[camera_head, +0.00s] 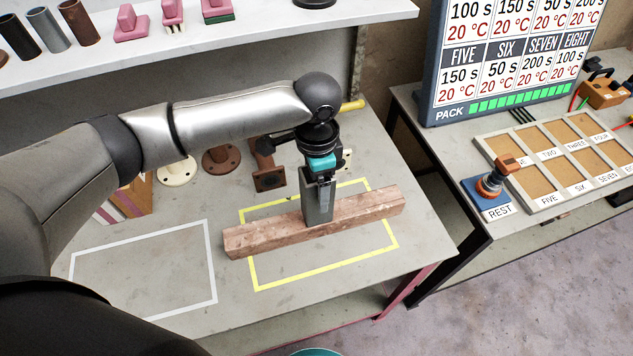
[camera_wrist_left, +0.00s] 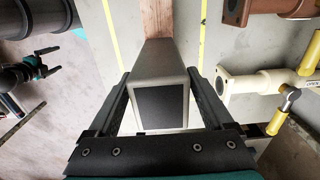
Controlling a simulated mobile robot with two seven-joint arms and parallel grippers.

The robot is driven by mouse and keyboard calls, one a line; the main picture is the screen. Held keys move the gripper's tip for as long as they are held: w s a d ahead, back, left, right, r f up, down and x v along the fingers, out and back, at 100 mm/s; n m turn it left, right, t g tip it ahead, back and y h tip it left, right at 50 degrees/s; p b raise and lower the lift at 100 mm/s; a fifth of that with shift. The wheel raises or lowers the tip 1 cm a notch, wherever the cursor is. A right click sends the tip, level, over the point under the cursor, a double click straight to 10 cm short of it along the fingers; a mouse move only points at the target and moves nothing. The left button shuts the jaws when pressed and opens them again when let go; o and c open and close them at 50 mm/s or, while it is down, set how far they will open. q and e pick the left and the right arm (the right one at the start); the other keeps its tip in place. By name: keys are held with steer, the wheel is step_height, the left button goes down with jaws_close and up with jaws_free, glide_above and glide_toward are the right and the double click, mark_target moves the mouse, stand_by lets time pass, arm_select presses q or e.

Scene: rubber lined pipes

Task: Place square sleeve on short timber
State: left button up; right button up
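The square sleeve (camera_head: 319,203) is a grey square tube, upright under my left gripper (camera_head: 320,180). The short timber (camera_head: 265,236) is a reddish-brown beam lying across the yellow outline. The sleeve's lower end overlaps the timber's middle in the head view; whether they touch is unclear. The timber (camera_wrist_left: 157,18) also shows beyond the sleeve. My right gripper (camera_wrist_left: 46,62) is open and empty at the left wrist view's left.
A yellow taped rectangle (camera_head: 325,277) surrounds the timber's middle; a white one (camera_head: 214,262) is at left. Flanged pipe pieces (camera_head: 221,158) stand behind. A shelf (camera_head: 200,50) runs along the back. A second table at right holds a labelled tray (camera_head: 548,200).

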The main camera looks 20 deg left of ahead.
arm_select(q)
steer(key=shift+o, duration=0.4)
steer(key=shift+r, duration=0.1)
step_height(320, 180, up, 12)
steer(key=shift+r+p, duration=0.1)
steer(key=shift+p, duration=0.35)
